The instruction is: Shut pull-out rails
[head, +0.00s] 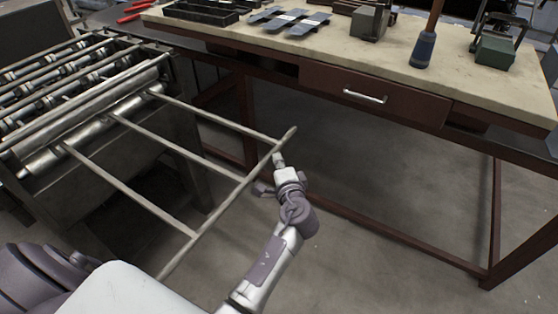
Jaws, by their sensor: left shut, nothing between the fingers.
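The pull-out rails (178,149) stick out to the right from the roller machine (75,100). They are several parallel metal bars joined at their outer ends by a long crossbar (228,205). The rails are drawn out, with open space between the bars and the floor showing beneath. My left gripper (278,160) is shut and empty, just outside the crossbar near its far end. Its fingertips are right by the bar; I cannot tell whether they touch it. My right gripper is not in view.
A workbench (450,85) with a drawer (372,96) stands behind and to the right, holding a black tray (200,11), metal pieces (290,22) and a dark-handled tool (423,49). Its red-brown legs and lower bars frame open floor to the right of my left arm.

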